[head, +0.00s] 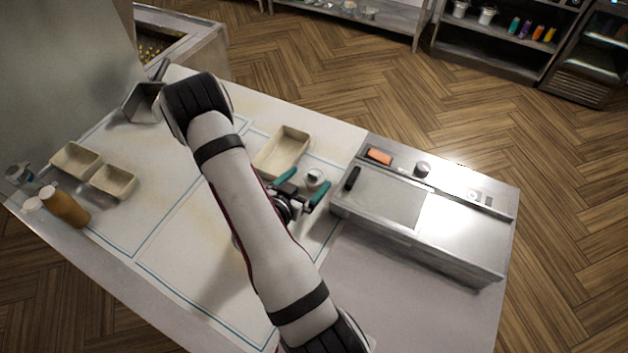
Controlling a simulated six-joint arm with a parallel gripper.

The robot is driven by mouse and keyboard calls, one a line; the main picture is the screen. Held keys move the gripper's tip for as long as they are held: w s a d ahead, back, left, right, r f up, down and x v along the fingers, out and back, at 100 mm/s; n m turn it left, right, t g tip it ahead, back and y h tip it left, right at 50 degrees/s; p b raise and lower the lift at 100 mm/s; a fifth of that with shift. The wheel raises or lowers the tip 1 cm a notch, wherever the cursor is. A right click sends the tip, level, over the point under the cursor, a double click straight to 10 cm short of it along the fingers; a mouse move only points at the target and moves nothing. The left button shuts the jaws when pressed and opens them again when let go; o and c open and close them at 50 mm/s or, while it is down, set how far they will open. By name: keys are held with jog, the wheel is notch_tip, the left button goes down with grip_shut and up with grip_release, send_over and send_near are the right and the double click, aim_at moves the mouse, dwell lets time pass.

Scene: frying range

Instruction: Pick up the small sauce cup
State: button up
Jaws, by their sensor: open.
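The small sauce cup (314,178) is a little round cup with a light rim. It sits on the white worktop, just right of a rectangular beige tray. My gripper (304,186) has two teal fingers spread apart, one on the left and one on the right of the cup. The cup stands between or just beyond the fingertips; I cannot tell whether either finger touches it. The gripper is open and holds nothing that I can see. My arm covers the worktop to the left of the gripper.
The beige tray (283,152) stands close behind the left finger. A steel unit (420,222) with a black handle is close on the right. Two more beige trays (76,160) and bottles (66,207) stand far left. The front worktop is clear.

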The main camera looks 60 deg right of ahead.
aim_at(312, 177)
jog(key=x, duration=0.3)
jog(key=shift+s+d+f, duration=0.1)
jog(key=shift+s+d, duration=0.05)
jog(key=c, duration=1.3)
